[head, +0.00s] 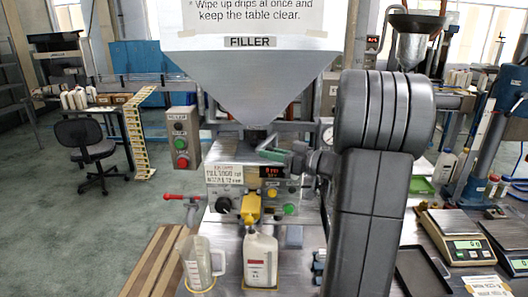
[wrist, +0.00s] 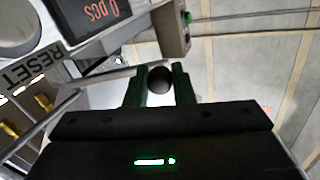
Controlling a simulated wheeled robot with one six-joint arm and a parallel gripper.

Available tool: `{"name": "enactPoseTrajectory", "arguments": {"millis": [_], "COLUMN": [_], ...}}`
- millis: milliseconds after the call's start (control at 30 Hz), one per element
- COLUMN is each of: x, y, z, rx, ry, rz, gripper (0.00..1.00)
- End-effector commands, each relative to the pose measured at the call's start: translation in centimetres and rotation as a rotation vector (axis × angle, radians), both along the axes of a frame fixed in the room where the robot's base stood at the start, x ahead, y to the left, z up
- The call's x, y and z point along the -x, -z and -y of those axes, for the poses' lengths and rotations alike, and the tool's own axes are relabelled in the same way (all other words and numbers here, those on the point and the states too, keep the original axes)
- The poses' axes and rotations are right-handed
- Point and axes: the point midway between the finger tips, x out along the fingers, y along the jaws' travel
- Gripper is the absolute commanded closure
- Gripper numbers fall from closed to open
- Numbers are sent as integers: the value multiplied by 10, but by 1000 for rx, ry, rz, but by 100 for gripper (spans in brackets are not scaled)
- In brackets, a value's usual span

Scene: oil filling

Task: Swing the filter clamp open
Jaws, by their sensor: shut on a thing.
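My gripper (head: 277,156) is in front of the filler machine, just below the grey hopper cone and above the control panel. In the wrist view, its two green fingers (wrist: 159,72) are closed on the sides of a round black knob (wrist: 160,81). A thin metal rod beside the knob runs off to the left. The knob appears to be the filter clamp's handle, but the rest of the clamp cannot be made out. In the head view, my arm and gripper hide that area, and the knob is not clearly visible.
Below are the control panel (head: 223,190), a yellow nozzle (head: 250,207), a white bottle (head: 260,260) and a clear jug (head: 197,262). A red-handled valve (head: 174,197) sticks out left. Scales (head: 462,248) and a black tray (head: 421,272) are at right.

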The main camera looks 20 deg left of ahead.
Motion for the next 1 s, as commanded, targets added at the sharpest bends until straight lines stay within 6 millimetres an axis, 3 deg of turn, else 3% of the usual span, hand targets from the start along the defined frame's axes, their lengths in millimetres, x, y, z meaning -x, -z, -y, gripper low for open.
{"name": "enactPoseTrajectory", "arguments": {"millis": [300, 833, 867, 933, 1000], "x": [-7, -8, -8, -8, -8], "y": [-1, -2, -2, -2, -2], "z": [14, 16, 16, 16, 16], "rx": [-1, -2, -2, -2, -2], "ry": [-108, -128, -128, -128, -128], "rz": [3, 6, 6, 6, 5], "gripper": [100, 100, 72, 58, 57]}}
